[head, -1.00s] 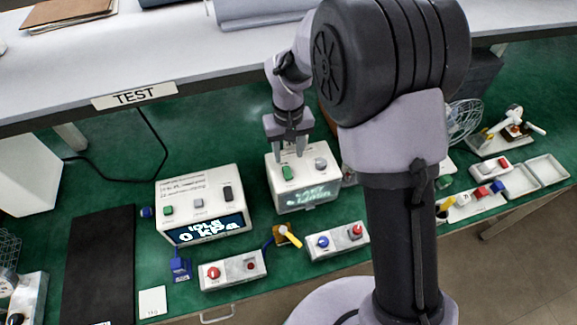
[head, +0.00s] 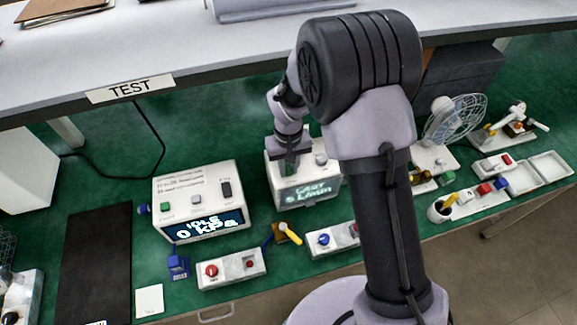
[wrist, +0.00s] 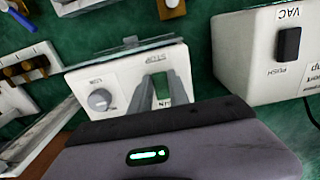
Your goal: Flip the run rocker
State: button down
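A white box with a lit display (head: 308,195) stands behind the small control boxes. It has a green rocker (head: 289,169) on its top at the left, which my gripper (head: 288,172) partly hides in the head view. In the wrist view the green rocker (wrist: 160,86) shows upside down between the two grey fingers of my gripper (wrist: 160,82), with partly hidden lettering beside it. The fingers are apart, with a gap between them, close over the rocker. Whether they touch it I cannot tell. A round grey knob (wrist: 99,100) is on the same panel.
A white box reading IDLE 0 kPa (head: 203,202) stands to the left, with a black rocker (wrist: 289,43) on it. Small control boxes (head: 231,268) and a yellow-handled valve (head: 288,233) lie in front. A wire fan (head: 455,118) stands right. The TEST shelf (head: 130,88) overhangs the back.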

jog(key=shift+r+g+p, duration=0.3)
jog(key=shift+r+p, duration=0.05)
jog(key=shift+p, duration=0.5)
jog(key=shift+w+r+g+p, duration=0.15)
jog(key=shift+g+p, duration=0.25)
jog(key=shift+p, duration=0.65)
jog(key=shift+w+a+g+h+p, duration=0.1)
jog(key=shift+w+g+h+p, duration=0.1)
jog(key=shift+g+h+p, duration=0.3)
jog(key=shift+f+g+p, duration=0.35)
jog(key=shift+g+p, duration=0.05)
jog(key=c, duration=1.2)
grip_release()
jog(key=shift+c, duration=0.2)
jog(key=shift+w, duration=0.1)
jog(key=p+v, duration=0.2)
jog(key=v, duration=1.5)
jog(key=shift+r+p, duration=0.15)
jog(key=shift+p, duration=0.25)
